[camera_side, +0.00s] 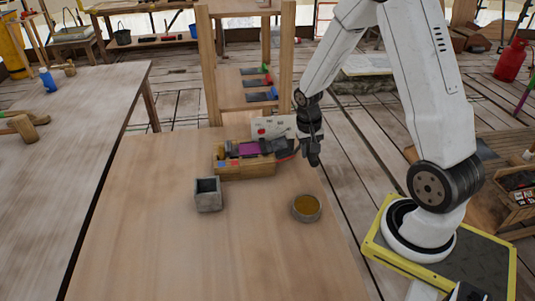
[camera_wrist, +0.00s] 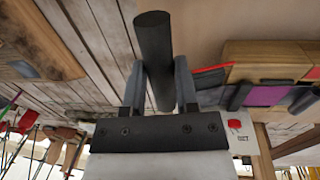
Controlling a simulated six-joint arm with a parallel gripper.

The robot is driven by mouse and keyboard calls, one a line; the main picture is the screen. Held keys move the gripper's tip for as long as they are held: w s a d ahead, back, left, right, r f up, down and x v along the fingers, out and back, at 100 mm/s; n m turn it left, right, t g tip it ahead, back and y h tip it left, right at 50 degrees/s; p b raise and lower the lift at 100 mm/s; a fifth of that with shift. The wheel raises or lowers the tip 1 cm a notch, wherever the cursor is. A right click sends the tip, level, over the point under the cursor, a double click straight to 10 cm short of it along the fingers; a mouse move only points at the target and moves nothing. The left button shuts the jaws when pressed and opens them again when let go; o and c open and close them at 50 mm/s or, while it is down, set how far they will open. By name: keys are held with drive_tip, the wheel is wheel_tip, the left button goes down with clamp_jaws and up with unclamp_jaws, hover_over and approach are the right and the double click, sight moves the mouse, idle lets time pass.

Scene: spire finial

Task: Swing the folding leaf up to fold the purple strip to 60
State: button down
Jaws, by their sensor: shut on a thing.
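The purple strip (camera_side: 237,150) lies across the top of a wooden folding block (camera_side: 248,173), between dark grey parts. It also shows in the wrist view (camera_wrist: 266,96), looking flat. My gripper (camera_side: 313,150) is at the right end of the block. In the wrist view its two fingers (camera_wrist: 159,82) are shut on a dark round handle (camera_wrist: 153,38). A red bar (camera_wrist: 212,69) runs from the block towards this handle, and part of it is hidden by a finger. I cannot clearly tell the leaf's angle.
A pale panel with a red mark (camera_side: 280,126) stands behind the block. A grey square pot (camera_side: 207,195) and a round bowl with amber contents (camera_side: 306,208) stand in front. A wooden rack (camera_side: 246,98) rises behind. The front of the table (camera_side: 200,260) is clear.

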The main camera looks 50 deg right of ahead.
drive_tip(key=w+a+r+g+h, duration=0.4)
drive_tip(key=w+a+g+h, duration=0.2)
drive_tip(key=shift+w+a, duration=0.15)
idle(0.8)
idle(0.4)
drive_tip(key=shift+c, duration=1.9)
unclamp_jaws()
drive_tip(key=shift+r, duration=0.1)
